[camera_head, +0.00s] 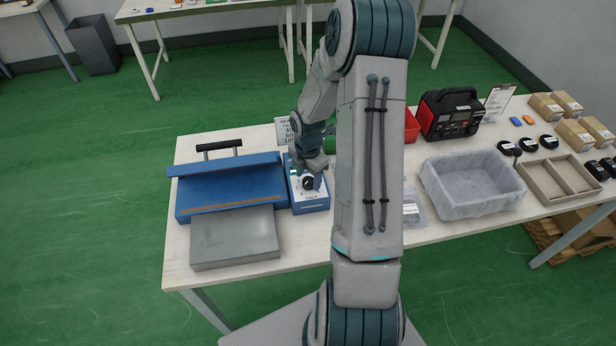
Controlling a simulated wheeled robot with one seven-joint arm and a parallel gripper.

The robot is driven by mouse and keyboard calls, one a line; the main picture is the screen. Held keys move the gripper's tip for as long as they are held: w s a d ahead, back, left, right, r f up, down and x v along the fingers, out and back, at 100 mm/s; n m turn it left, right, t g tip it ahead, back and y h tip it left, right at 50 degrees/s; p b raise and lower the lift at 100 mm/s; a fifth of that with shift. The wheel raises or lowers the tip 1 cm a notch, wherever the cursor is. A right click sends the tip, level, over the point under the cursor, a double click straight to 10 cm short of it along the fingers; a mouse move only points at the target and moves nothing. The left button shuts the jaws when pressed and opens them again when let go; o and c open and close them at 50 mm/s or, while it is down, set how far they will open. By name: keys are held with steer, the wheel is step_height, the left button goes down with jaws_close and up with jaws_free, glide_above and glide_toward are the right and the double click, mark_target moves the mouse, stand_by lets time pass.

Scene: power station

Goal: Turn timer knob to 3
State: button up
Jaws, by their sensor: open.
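The timer knob is on the top face of a small blue and white control box (311,201), which stands on the table just right of the blue sealing machine. A small dark round part (308,182) shows on the box face, right at my gripper's end. My gripper (308,176) reaches down over the box from above. It is open. Its fingers are tiny here, and I cannot tell whether they touch the knob. The knob's pointer and scale numbers are too small or hidden to read.
The blue machine (229,186) with its grey plate (234,238) stands close on the left. A sign (283,131) stands behind the box. To the right are a grey bin (471,186), a red and black charger (450,114) and a divided cardboard tray (558,181). My arm hides the table's middle.

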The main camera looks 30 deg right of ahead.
steer(key=shift+f, duration=0.6)
steer(key=c, duration=1)
steer(key=shift+m, duration=0.3)
